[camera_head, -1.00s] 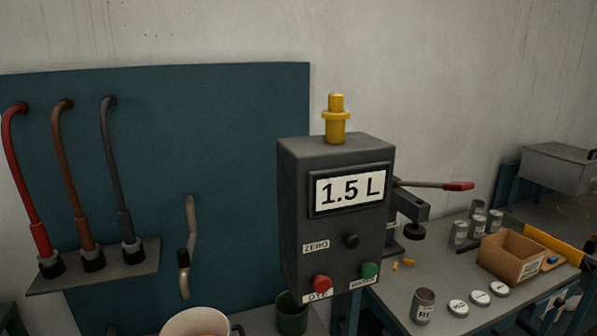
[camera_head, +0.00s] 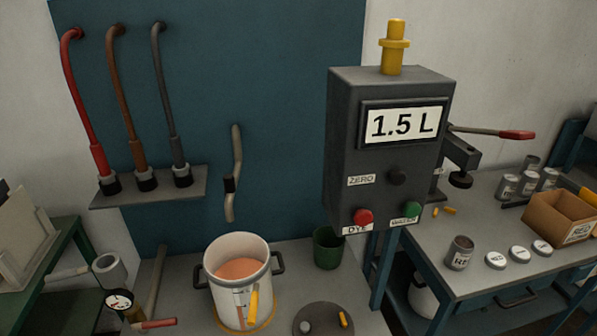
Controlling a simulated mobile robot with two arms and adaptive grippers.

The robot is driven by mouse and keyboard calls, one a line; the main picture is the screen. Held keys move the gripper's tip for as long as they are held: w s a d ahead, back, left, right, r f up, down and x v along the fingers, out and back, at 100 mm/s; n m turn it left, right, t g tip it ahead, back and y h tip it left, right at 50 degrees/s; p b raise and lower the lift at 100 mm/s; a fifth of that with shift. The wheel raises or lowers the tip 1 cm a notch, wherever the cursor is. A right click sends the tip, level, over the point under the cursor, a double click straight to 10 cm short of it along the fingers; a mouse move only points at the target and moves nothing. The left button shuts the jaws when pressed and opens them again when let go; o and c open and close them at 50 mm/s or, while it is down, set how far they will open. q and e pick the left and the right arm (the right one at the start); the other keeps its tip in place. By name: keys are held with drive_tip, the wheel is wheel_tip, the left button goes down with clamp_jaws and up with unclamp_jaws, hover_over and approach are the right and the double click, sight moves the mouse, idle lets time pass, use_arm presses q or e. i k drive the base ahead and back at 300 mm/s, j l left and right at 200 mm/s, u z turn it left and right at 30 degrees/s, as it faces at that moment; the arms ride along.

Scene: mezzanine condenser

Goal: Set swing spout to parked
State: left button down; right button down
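A bent pale metal pipe with a black sleeve (camera_head: 233,175) hangs nearly upright against the blue panel; it may be the swing spout, but I cannot tell for sure. A large cream pot (camera_head: 238,290) with two dark handles stands below it, holding orange-brown liquid. Neither of my grippers is in view.
Red, brown and grey hoses (camera_head: 170,100) rise from a small shelf (camera_head: 150,190) at left. A green cup (camera_head: 328,248) stands behind the pot. The right bench holds cans, lids and a cardboard box (camera_head: 560,215).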

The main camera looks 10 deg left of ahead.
sight(230, 180)
drive_tip(key=j+u, duration=0.1)
drive_tip(key=j, duration=0.55)
drive_tip(key=i+j+u, duration=0.1)
drive_tip(key=j, duration=0.5)
drive_tip(key=j+z, duration=0.1)
drive_tip(key=j, duration=0.15)
drive_tip(key=k, duration=0.05)
